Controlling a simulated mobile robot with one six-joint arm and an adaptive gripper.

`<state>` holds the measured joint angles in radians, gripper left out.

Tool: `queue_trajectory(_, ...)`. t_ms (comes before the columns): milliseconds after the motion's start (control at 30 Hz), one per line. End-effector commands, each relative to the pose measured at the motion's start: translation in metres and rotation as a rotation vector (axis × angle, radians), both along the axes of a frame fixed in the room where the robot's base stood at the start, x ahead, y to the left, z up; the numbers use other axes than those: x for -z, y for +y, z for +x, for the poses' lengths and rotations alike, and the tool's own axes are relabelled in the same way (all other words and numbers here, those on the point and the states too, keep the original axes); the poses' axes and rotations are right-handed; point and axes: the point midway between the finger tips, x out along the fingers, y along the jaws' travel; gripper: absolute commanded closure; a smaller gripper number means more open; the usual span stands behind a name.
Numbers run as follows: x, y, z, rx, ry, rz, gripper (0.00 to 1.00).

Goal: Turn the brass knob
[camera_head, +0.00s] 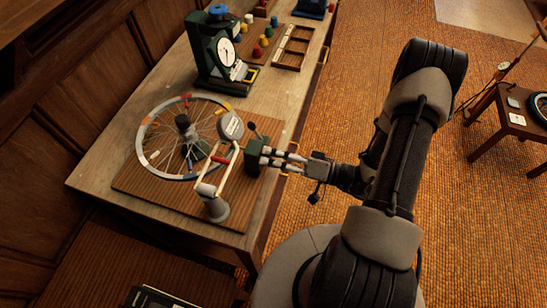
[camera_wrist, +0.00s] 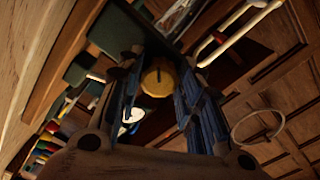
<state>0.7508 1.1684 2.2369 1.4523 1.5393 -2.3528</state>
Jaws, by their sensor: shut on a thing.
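The brass knob (camera_wrist: 160,80) is a round yellow piece with a dark line on its face. In the wrist view it sits between the two fingers of my gripper (camera_wrist: 157,72), which is shut on it. The knob is on the front of a dark green box (camera_wrist: 118,30). In the head view my gripper (camera_head: 268,157) reaches in from the right to this green box (camera_head: 254,156) at the table's front edge. The knob is hidden there behind the fingers.
A spoked wheel (camera_head: 150,157) on a ribbed wooden board (camera_head: 158,193) stands left of the box, with a grey and white post (camera_head: 215,205) close by. A green dial device (camera_head: 206,63) and a wooden tray (camera_head: 291,47) are farther back.

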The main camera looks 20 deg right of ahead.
Motion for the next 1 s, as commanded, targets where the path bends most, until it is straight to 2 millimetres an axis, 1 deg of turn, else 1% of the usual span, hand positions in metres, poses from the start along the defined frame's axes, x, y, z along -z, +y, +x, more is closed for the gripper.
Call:
queue_trajectory(367, 0.0003, 0.0002, -0.0002, 0.0, -0.002, -0.003, 0.9)
queue_trajectory(400, 0.0003, 0.0002, -0.0002, 0.0, -0.002, -0.003, 0.66)
queue_trajectory(700, 0.0002, 0.0001, -0.0001, 0.0, -0.003, -0.003, 0.46)
queue_trajectory(1000, 0.0001, -0.0004, -0.0003, 0.0, -0.003, -0.003, 0.46)
